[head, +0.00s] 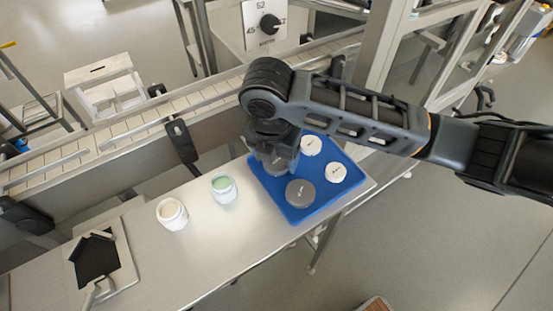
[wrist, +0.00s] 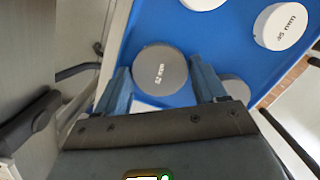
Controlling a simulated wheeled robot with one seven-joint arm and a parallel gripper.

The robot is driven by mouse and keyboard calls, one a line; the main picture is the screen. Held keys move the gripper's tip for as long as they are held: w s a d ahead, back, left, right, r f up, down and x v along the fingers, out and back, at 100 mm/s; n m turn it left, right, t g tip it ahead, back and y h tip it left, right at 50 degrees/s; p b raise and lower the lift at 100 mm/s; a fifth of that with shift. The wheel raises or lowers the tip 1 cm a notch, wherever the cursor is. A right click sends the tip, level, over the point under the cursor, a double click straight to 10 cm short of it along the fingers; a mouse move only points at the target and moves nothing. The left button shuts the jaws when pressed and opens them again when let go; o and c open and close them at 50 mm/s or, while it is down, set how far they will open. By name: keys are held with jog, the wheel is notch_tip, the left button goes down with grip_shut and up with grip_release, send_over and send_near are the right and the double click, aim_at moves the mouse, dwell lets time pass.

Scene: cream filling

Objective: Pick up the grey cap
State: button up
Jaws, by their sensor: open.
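My gripper (head: 279,160) is over the far left part of the blue tray (head: 264,186), pointing down. In the wrist view the gripper (wrist: 159,68) is open, with one finger on each side of a round grey cap (wrist: 160,80). The cap has dark lettering on top and lies flat on the tray; I cannot tell whether the fingers touch it. In the head view the gripper largely hides this cap. A second grey cap (head: 298,195) lies at the tray's near side; it also shows partly behind the right finger in the wrist view (wrist: 238,89).
Two white caps (head: 311,145) (head: 336,173) lie on the tray's right side. Left of the tray, an open jar with green content (head: 224,188) and one with pale content (head: 172,213) stand on the metal table (head: 205,255). A railed conveyor (head: 125,132) runs behind.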

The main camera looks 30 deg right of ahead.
jog(key=c, duration=0.7)
jog(key=shift+r, duration=0.15)
